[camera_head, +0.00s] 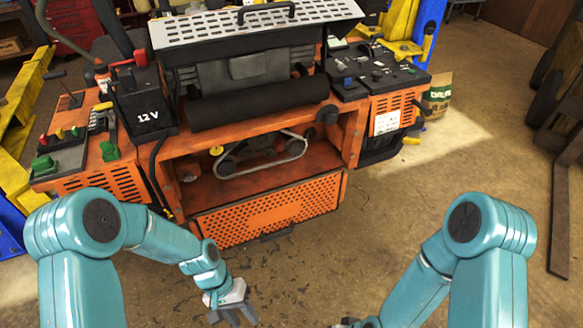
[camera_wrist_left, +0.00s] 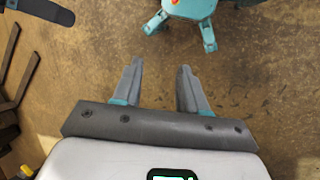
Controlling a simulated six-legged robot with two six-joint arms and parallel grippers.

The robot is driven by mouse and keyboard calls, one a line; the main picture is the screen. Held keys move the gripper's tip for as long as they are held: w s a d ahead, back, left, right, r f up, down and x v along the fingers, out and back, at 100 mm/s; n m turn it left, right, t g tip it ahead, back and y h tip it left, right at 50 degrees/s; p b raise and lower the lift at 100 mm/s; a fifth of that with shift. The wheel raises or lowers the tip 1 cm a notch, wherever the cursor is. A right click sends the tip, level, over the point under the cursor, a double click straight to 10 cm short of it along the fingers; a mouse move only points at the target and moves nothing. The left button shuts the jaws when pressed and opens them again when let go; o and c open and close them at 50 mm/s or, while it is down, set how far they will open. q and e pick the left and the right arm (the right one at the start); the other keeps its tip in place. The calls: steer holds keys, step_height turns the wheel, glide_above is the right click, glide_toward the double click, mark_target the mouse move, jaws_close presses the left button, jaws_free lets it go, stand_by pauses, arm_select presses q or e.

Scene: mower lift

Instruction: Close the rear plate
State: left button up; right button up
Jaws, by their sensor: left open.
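The rear plate (camera_head: 268,208) is an orange perforated panel with a dark handle (camera_head: 278,235) at its lower edge. It slants down and outward below the open rear bay of the orange machine, so the inside shows. My left gripper (camera_head: 234,312) is in front of and below the plate, over the floor, clear of the handle. Its two fingers (camera_wrist_left: 156,90) are apart with only bare floor between them in the left wrist view. My right gripper (camera_head: 346,322) shows only as a small dark piece at the bottom edge; its jaws cannot be made out.
A belt on pulleys (camera_head: 262,155) sits inside the bay. A black 12 V box (camera_head: 146,112) and a dark cable stand at the bay's left. Yellow and blue lift posts (camera_head: 410,30) flank the machine. The floor in front of the plate is clear.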

arm_select(q)
steer(key=shift+s+a, duration=0.15)
steer(key=shift+s, duration=0.45)
arm_select(e)
steer(key=shift+s+a+r, duration=0.1)
steer(key=shift+s+a, duration=0.1)
steer(key=shift+s, duration=0.25)
